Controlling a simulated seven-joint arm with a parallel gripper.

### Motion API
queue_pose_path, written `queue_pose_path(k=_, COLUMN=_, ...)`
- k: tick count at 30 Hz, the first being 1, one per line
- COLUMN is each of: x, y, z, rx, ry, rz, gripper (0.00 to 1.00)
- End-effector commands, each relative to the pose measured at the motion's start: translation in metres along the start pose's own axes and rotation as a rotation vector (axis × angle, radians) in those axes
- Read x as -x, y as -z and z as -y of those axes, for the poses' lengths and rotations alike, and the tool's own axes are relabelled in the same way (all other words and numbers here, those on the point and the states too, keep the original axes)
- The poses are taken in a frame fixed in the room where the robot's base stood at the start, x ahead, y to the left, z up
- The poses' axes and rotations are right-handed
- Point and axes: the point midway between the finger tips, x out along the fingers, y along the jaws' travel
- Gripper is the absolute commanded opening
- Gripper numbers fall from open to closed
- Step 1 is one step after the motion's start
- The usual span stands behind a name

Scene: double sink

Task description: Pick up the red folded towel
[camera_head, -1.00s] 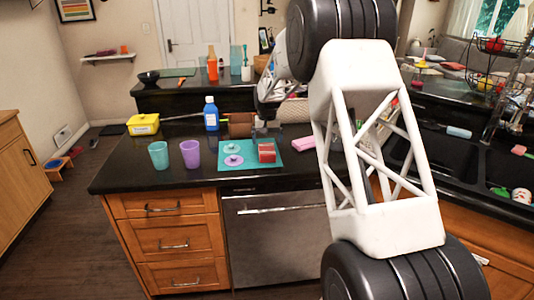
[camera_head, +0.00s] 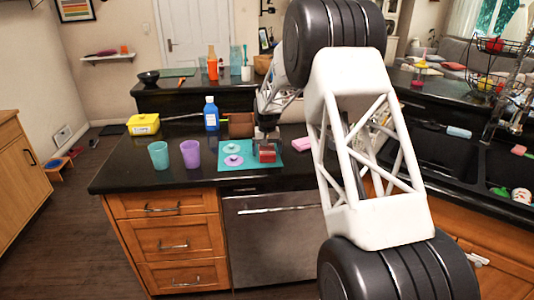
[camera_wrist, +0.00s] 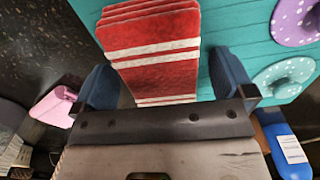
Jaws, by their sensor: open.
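The red folded towel (camera_head: 267,156) lies on the right part of a teal mat (camera_head: 227,165) on the dark counter. In the wrist view the towel (camera_wrist: 160,72) is red with white stripes and shows stacked folds at its far edge. My gripper (camera_head: 266,137) is right above the towel in the head view, pointing down. In the wrist view my gripper's two blue fingers (camera_wrist: 165,80) are spread apart, one on each side of the towel, with nothing clamped. The near end of the towel is hidden behind the gripper body. I cannot tell whether the fingers touch it.
Teal (camera_head: 232,148) and purple (camera_head: 232,160) lids lie left of the towel. Teal (camera_head: 158,155) and purple (camera_head: 191,154) cups, a blue bottle (camera_head: 211,114) and a brown box (camera_head: 241,125) stand nearby. A pink item (camera_head: 302,144) lies to the right.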

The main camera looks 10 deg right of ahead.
Motion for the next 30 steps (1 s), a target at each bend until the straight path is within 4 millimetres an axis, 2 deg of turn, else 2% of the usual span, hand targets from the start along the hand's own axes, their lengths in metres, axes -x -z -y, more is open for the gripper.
queue_pose_path(k=3, x=0.0, y=0.0, z=0.0, rx=0.0, ry=0.0, rz=0.0, gripper=1.0)
queue_pose_path(k=4, x=0.0, y=0.0, z=0.0, rx=0.0, ry=0.0, rz=0.0, gripper=0.97)
queue_pose_path(k=14, x=0.0, y=0.0, z=0.0, rx=0.0, ry=0.0, rz=0.0, gripper=0.48)
queue_pose_path(k=23, x=0.001, y=0.0, z=0.0, rx=0.0, ry=0.0, rz=0.0, gripper=0.47)
queue_pose_path(k=30, x=0.014, y=0.0, z=0.0, rx=0.0, ry=0.0, rz=-0.002, gripper=0.47)
